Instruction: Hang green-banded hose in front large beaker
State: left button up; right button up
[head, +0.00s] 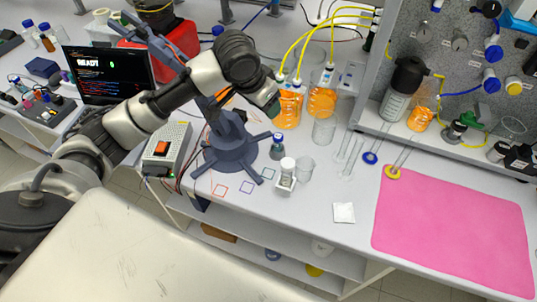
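My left arm comes in from the left, and its gripper end (267,97) points down beside the orange-filled beakers. Its fingers are mostly hidden, so I cannot tell whether they are open or shut. A small green patch (275,107) shows at its tip; I cannot tell whether it is the hose's green band. One large beaker with orange liquid (288,110) stands just right of the gripper, and another (321,101) stands farther right. A clear, seemingly empty beaker (324,130) stands in front of the second. Yellow hoses (303,37) run down to the orange-filled beakers. My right gripper is not in view.
A blue-grey stand (231,150) with spread legs is below my forearm. A small bottle (277,147), a white-capped vial (287,172) and a small beaker (305,168) stand nearby. Tubes with blue (370,158) and yellow (392,173) rings lie left of the pink mat (455,230).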

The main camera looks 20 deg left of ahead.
pick_arm(q)
jog(key=s+d+f+n+y+b, duration=0.1)
jog(key=s+d+f+n+b, duration=0.3)
jog(key=f, duration=0.4)
jog(key=shift+s+y+b, duration=0.3)
jog(key=shift+s+b, duration=0.5)
jog(key=shift+b, duration=0.15)
